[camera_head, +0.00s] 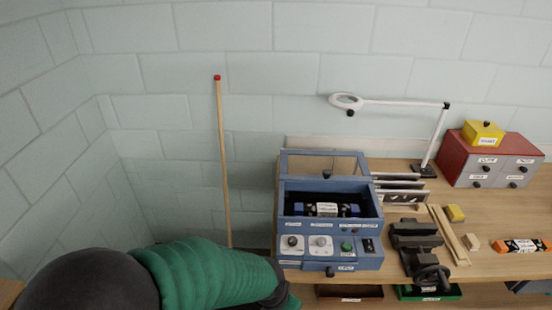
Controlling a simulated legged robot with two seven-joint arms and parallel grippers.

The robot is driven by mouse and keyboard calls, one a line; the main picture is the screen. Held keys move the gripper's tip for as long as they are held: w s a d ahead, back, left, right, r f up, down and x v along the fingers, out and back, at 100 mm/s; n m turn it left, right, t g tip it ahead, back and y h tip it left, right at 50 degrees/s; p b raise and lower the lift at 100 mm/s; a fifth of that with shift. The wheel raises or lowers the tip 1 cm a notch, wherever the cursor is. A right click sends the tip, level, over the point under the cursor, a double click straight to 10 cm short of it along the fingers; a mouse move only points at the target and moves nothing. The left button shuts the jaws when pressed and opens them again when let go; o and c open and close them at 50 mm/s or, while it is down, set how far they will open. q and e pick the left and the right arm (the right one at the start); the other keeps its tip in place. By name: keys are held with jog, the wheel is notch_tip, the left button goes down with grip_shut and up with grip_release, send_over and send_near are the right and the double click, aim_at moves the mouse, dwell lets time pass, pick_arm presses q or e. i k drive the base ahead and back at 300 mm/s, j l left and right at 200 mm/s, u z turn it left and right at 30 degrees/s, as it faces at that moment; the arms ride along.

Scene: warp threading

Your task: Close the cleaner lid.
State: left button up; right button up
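The cleaner (330,255) is a blue box at the left end of the wooden bench. Its lid (283,163), a blue frame with a clear pane and a dark knob, stands raised at the back edge, so the box is open on top. Inside lies a dark part with a white label and blue ends (323,209). The front panel has two dials, a green button and a dark switch. My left arm, in a green sleeve, comes in at the bottom left and ends left of the cleaner's front corner; its gripper fingers do not show. My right gripper is not in view.
A white ring lamp (395,102) stands behind and right of the cleaner. A black vise (417,245) and wooden strips (450,235) lie to its right. A red-grey drawer cabinet (495,160) is at the far right. A wooden pole (223,160) leans on the wall.

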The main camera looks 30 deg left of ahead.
aim_at(326, 177)
jog(key=u, duration=0.7)
